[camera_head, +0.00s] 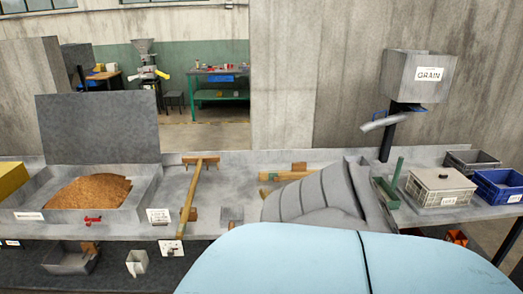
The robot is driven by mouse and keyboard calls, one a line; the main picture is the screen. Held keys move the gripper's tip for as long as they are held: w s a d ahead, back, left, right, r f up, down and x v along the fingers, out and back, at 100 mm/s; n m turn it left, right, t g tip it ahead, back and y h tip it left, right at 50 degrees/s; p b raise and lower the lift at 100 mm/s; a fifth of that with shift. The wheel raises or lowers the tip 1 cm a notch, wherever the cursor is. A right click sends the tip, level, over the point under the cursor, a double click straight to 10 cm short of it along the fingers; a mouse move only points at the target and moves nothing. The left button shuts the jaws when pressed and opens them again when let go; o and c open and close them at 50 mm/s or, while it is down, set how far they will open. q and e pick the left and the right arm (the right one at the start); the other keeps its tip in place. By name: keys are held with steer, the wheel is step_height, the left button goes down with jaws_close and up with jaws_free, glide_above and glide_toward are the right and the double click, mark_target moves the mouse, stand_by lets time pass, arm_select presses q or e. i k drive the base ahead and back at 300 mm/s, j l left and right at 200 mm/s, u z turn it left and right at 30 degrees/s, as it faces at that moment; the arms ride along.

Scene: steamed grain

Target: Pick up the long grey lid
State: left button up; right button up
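A large flat dark grey panel (98,128) stands upright at the back edge of a grey trough (140,198) at the left. It is the thing in view that best fits the long grey lid, though I cannot tell for sure. The trough is uncovered and holds a heap of brown grain (88,192). Neither of my grippers shows in the head view, so I cannot see either one near the panel.
A large light blue shape hides the bottom centre and right. A grey ribbed shape rises behind it. A wooden T-shaped tool (190,200) lies on the bench right of the trough. A lidded crate (440,184) and blue bin (497,185) stand at the right.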

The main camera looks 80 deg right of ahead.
mark_target(433, 179)
steer(key=z, duration=3.9)
steer(key=i+u, duration=0.25)
steer(key=u, duration=0.15)
steer(key=i+l+u, duration=0.2)
steer(key=u, duration=0.2)
steer(key=i+l+u, duration=0.35)
steer(key=i+l, duration=0.55)
